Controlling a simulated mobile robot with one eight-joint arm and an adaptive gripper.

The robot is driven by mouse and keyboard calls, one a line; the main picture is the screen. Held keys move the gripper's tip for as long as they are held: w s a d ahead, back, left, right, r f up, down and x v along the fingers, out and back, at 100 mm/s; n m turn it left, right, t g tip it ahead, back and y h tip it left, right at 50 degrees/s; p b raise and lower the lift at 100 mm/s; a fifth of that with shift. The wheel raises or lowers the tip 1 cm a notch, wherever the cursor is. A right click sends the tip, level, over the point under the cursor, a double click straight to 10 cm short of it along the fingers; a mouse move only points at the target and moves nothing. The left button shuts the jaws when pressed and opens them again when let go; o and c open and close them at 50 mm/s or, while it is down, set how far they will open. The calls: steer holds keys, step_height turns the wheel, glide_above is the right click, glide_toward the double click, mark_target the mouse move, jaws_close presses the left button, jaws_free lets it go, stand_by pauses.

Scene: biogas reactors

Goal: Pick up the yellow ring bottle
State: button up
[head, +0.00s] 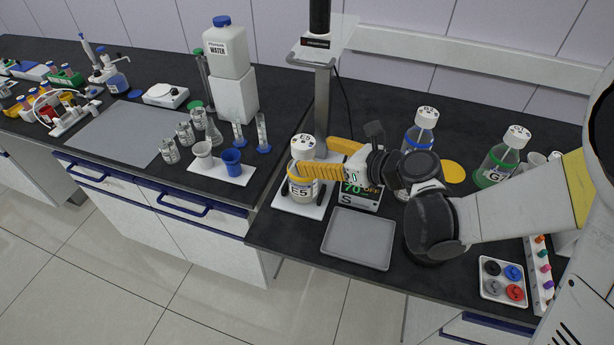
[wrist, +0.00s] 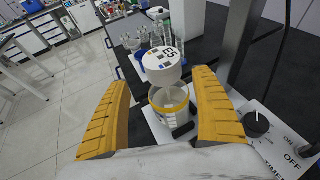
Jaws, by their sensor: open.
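The yellow ring bottle (head: 301,188) is a clear bottle with a white cap marked E5 and a yellow ring at its neck. It stands upright on the white plate (head: 283,203) of a stirrer or heater. In the wrist view the bottle (wrist: 168,101) appears ahead, between the two yellow fingers. My gripper (head: 312,157) is open, with one finger on the near side of the bottle and one on the far side. In the wrist view a gap shows between each finger of my gripper (wrist: 161,82) and the bottle. The near finger hides part of the bottle in the head view.
A device column (head: 322,105) rises behind the bottle. A blue-ring bottle (head: 421,132) and a green-ring bottle (head: 497,160) stand right. An empty grey tray (head: 358,238) lies in front of my arm. Small bottles and blue beakers (head: 232,161) stand left.

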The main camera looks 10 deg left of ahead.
steer(key=x, duration=0.2)
steer(key=b+x, duration=0.1)
steer(key=x, duration=0.1)
steer(key=b+x, duration=0.1)
steer(key=x, duration=0.1)
steer(key=shift+w+d+f, duration=0.25)
steer(key=shift+d+f, duration=0.05)
steer(key=shift+d+r, duration=0.1)
steer(key=c, duration=1.5)
